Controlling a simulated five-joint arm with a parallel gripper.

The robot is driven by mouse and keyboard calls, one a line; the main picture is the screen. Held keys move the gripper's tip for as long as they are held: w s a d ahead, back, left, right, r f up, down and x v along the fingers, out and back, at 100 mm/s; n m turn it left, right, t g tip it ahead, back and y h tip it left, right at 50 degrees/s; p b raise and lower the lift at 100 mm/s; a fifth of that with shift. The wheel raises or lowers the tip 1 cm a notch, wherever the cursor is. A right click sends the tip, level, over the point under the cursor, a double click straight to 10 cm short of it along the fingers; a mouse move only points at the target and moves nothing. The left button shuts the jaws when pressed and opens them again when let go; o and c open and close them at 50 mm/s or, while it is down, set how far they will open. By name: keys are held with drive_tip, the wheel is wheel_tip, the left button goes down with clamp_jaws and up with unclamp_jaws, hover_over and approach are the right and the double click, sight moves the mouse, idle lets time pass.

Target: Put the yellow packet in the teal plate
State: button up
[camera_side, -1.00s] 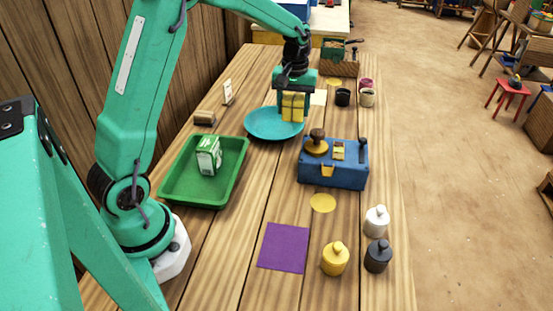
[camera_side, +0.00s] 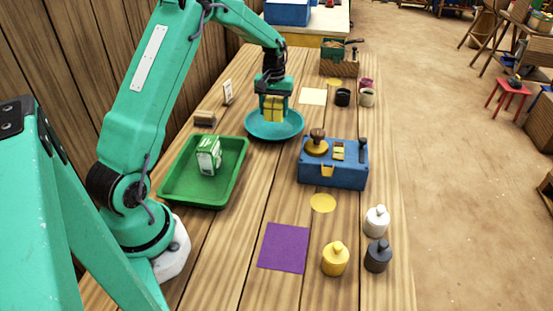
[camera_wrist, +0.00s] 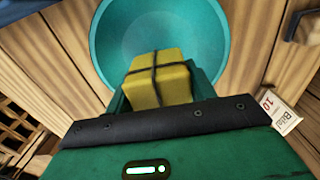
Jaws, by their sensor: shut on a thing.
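The yellow packet (camera_side: 273,108), tied with dark string, is held in my gripper (camera_side: 272,112) over the teal plate (camera_side: 290,130). In the wrist view the packet (camera_wrist: 158,80) sits between the jaws (camera_wrist: 160,98), with the teal plate (camera_wrist: 200,30) beyond it. The plate stands on the wooden table. I cannot tell whether the packet's underside touches the plate.
A green tray (camera_side: 235,185) holding a green and white box (camera_side: 208,155) stands in front of the plate, to its left. A blue box (camera_side: 335,175) with a knob is at right. A small sign (camera_side: 228,92) stands behind at left.

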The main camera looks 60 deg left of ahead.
sight(274, 118)
drive_tip(key=shift+f, duration=1.95)
drive_tip(key=shift+f, duration=0.1)
drive_tip(key=o, duration=1.1)
wheel_tip(274, 118, up, 12)
drive_tip(key=shift+r, duration=0.1)
